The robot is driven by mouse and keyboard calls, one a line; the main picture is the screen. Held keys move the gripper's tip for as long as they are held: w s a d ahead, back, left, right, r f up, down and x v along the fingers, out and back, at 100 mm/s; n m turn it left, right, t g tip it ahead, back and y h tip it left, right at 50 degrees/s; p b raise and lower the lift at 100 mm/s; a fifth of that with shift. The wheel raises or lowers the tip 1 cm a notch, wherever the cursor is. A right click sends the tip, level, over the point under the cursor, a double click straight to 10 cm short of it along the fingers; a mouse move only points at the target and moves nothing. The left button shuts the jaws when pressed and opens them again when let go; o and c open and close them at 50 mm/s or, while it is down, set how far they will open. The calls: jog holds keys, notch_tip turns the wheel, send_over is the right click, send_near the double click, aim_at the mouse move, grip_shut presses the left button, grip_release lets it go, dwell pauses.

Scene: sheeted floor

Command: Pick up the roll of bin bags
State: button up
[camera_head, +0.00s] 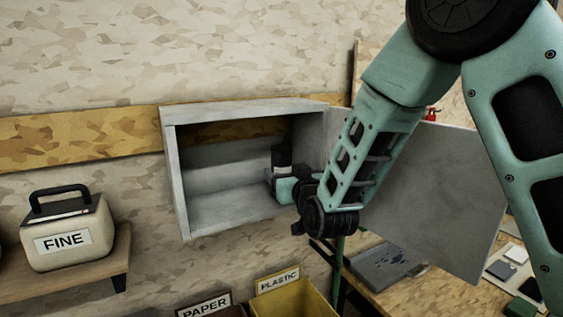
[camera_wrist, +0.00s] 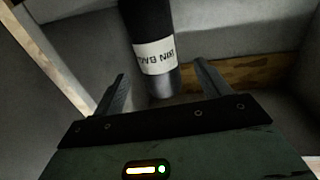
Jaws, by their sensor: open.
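The roll of bin bags (camera_wrist: 150,22) is a dark upright cylinder with a white label reading BIN BAGS. In the wrist view it stands ahead of my gripper (camera_wrist: 160,72), between the lines of the two spread fingers. The fingers are open, with visible gaps on both sides of the roll. In the head view my gripper reaches into the open grey wall cabinet (camera_head: 176,185). A dark shape there, apparently the roll (camera_head: 281,156), shows just beyond my gripper; its lower part is hidden by my gripper.
Below are a yellow PLASTIC bin (camera_head: 290,303), a PAPER bin (camera_head: 205,306) and a workbench (camera_head: 400,295).

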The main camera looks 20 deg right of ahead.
jog(key=shift+w+p, duration=0.35)
jog(key=shift+w, duration=0.8)
jog(key=w+p, duration=0.4)
jog(key=shift+w+r, duration=0.1)
jog(key=shift+w, duration=0.45)
jog(key=shift+a, duration=0.1)
jog(key=c, duration=1.2)
jog(key=shift+c, duration=0.2)
jog(key=shift+s+b, duration=0.1)
jog(key=shift+b, duration=0.25)
